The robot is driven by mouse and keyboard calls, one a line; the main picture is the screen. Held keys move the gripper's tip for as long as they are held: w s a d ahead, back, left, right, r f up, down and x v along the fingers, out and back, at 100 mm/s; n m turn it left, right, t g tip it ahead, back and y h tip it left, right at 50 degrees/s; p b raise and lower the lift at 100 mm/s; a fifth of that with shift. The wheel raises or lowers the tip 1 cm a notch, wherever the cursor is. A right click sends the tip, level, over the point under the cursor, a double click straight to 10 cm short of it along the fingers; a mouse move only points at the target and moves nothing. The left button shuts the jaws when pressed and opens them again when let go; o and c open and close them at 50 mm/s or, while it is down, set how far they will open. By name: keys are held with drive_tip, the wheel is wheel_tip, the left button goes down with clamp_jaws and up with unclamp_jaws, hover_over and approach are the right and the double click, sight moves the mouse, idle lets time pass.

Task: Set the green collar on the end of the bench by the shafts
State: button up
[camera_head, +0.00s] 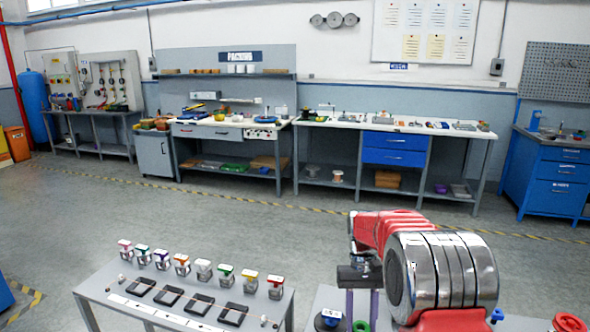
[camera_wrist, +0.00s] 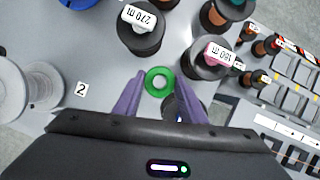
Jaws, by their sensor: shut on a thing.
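The green collar (camera_wrist: 159,81) is a ring seen between the tips of my two purple fingers in the wrist view. My gripper (camera_wrist: 158,76) is shut on it, with a finger at each side. In the head view the collar (camera_head: 361,326) shows at the bottom edge below my gripper (camera_head: 361,316), partly cut off. The bench (camera_head: 95,288) with a row of dark blocks and thin rods, likely the shafts (camera_head: 170,293), stands to the left. Whether the collar touches the surface below is unclear.
Spools with length labels, one a black spool (camera_wrist: 143,35), stand close around my gripper. Several small coloured-topped items (camera_head: 182,262) line the left bench's back edge. A blue ring (camera_head: 497,314) and a red one (camera_head: 569,322) lie at right. Open floor lies beyond.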

drive_tip(key=shift+a+f, duration=0.1)
drive_tip(key=shift+a, duration=0.65)
